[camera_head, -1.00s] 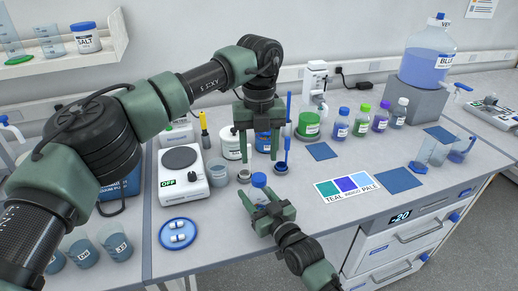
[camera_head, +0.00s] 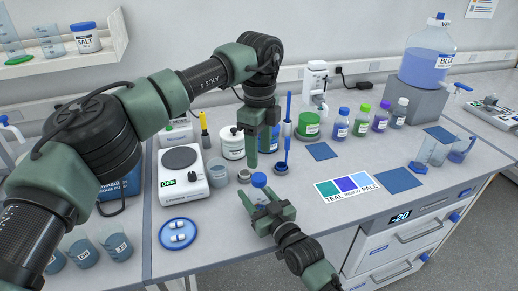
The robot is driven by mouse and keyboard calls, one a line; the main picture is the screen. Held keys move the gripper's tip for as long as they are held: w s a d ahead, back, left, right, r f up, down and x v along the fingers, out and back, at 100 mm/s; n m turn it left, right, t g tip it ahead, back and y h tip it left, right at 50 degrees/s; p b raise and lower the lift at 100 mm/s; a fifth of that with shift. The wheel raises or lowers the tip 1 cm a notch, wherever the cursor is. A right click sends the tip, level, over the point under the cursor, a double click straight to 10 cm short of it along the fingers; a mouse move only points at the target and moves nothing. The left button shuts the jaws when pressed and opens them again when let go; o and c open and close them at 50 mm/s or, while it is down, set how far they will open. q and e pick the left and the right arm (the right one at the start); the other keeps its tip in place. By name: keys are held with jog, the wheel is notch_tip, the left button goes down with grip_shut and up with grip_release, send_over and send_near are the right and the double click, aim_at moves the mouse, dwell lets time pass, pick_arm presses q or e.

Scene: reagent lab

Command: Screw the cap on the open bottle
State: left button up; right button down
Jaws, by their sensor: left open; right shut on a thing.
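A blue cap (camera_head: 259,180) sits on top of a small bottle at the front middle of the bench; I cannot tell how tightly it sits. The bottle's body is mostly hidden by my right gripper (camera_head: 260,200), which is shut on it from the front. My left gripper (camera_head: 258,155) points down above and slightly behind the cap, open and empty, apart from the cap. Its fingers now stand one nearer and one farther, partly overlapping in the head view.
A scale (camera_head: 182,175) and a blue dish (camera_head: 178,234) stand left. A grey cup (camera_head: 244,176) and an upright blue rod (camera_head: 288,130) are close to my grippers. Several capped bottles (camera_head: 361,121) stand behind right. A colour card (camera_head: 347,187) lies right on clear bench.

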aim_at(259, 177)
pick_arm(q)
jog(key=shift+f, duration=4)
